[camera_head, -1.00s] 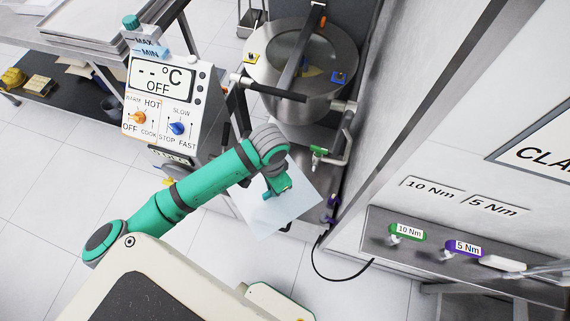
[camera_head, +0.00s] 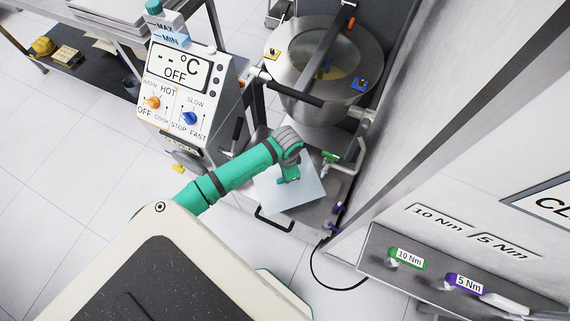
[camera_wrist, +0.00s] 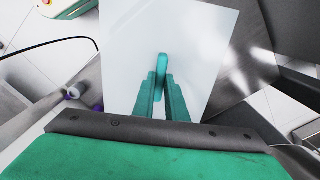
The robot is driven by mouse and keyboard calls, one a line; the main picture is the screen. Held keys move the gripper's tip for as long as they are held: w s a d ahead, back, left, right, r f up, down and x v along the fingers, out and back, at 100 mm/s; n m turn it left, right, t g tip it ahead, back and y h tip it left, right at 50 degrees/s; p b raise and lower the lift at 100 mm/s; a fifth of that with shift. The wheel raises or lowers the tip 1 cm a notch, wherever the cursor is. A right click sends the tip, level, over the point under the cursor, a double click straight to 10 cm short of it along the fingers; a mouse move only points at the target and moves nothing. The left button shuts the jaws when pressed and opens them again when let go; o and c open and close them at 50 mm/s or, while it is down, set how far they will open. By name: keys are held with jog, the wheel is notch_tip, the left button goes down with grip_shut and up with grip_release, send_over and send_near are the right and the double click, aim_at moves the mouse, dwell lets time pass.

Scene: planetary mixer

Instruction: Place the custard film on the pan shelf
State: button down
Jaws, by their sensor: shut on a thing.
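The custard film is a pale, translucent square sheet (camera_head: 301,193). My gripper (camera_head: 284,181) is shut on it, and the sheet spreads out flat around the fingertips. In the wrist view the sheet (camera_wrist: 205,50) fills the upper middle, with both green fingers (camera_wrist: 160,85) closed together on it. The pan shelf appears to be the grey metal surface (camera_head: 323,212) low on the mixer, under the pan (camera_head: 312,68). The sheet overlaps this surface in the head view. I cannot tell whether they touch.
The control panel (camera_head: 181,82) stands left of my arm. A green-handled tap (camera_head: 330,157) and purple fittings (camera_head: 340,208) are right of the sheet. A dark loop handle (camera_head: 273,222) lies below it. A wall rack holds a green 10 Nm tool (camera_head: 408,257) and a purple 5 Nm tool (camera_head: 465,283).

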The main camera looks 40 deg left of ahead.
jog(key=f, duration=0.1)
jog(key=w+a+f, duration=0.2)
jog(key=shift+f, duration=0.25)
jog(key=shift+w+a+f, duration=0.15)
jog(key=shift+f, duration=1.45)
jog(key=shift+f, duration=0.1)
jog(key=c, duration=1.8)
grip_release()
notch_tip(320, 180, up, 12)
